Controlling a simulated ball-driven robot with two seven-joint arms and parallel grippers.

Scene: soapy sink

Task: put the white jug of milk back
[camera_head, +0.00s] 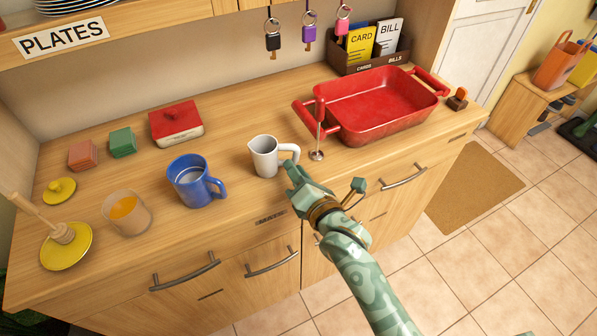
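The white jug (265,158) stands upright near the front edge of the wooden counter, just right of a blue mug (190,181). Its handle sticks out to the right, and a dark band shows inside its rim. My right gripper (292,172), green and patterned, comes in from the lower right with its tip right at the jug's handle. The fingers are small and seen from behind, so I cannot tell whether they touch or close on the handle. My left gripper is not in view.
A glass with orange contents (127,213), a honey dipper on a yellow dish (66,248) and a red butter box (176,126) are left. Counter behind the jug is clear.

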